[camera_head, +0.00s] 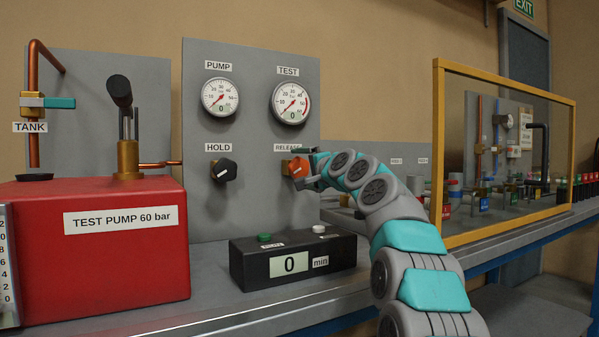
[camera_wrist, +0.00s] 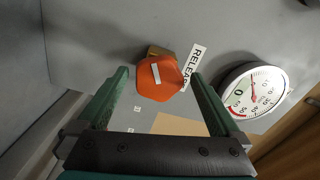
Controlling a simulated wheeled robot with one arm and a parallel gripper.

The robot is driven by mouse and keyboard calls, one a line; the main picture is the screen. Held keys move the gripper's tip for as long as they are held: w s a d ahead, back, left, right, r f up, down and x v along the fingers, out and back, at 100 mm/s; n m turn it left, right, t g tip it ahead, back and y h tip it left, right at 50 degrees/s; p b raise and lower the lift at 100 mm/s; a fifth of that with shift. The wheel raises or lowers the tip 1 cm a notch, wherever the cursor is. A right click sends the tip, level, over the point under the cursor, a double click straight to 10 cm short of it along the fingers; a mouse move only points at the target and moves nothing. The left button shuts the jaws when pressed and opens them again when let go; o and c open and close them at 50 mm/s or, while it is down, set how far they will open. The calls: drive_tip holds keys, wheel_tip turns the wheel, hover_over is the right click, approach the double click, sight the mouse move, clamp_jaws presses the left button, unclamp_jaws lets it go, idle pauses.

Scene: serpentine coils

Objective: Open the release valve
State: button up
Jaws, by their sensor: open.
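The release valve has an orange knob (camera_head: 298,168) on a brass fitting, low on the right side of the grey panel (camera_head: 257,110), under a partly covered RELEASE label (camera_head: 287,147). In the wrist view the orange knob (camera_wrist: 160,78) shows a white mark on its face and lies just past and between the fingertips. My gripper (camera_head: 312,168) is open at the knob; its green fingers (camera_wrist: 160,82) stand apart on either side of it. I cannot tell whether they touch it. The TEST gauge (camera_head: 291,103) above has its needle near 0.
A black HOLD knob (camera_head: 223,169) sits left of the valve, below the PUMP gauge (camera_head: 220,97). A timer box (camera_head: 293,261) reading 0 min stands on the bench below. The red test pump (camera_head: 100,245) fills the left. A yellow-framed clear screen (camera_head: 505,150) stands at right.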

drive_tip(key=shift+s+d+f+b, duration=0.2)
drive_tip(key=shift+s+d+b, duration=0.2)
drive_tip(key=shift+s, duration=0.35)
drive_tip(key=shift+b+v, duration=0.45)
drive_tip(key=shift+v, duration=2.05)
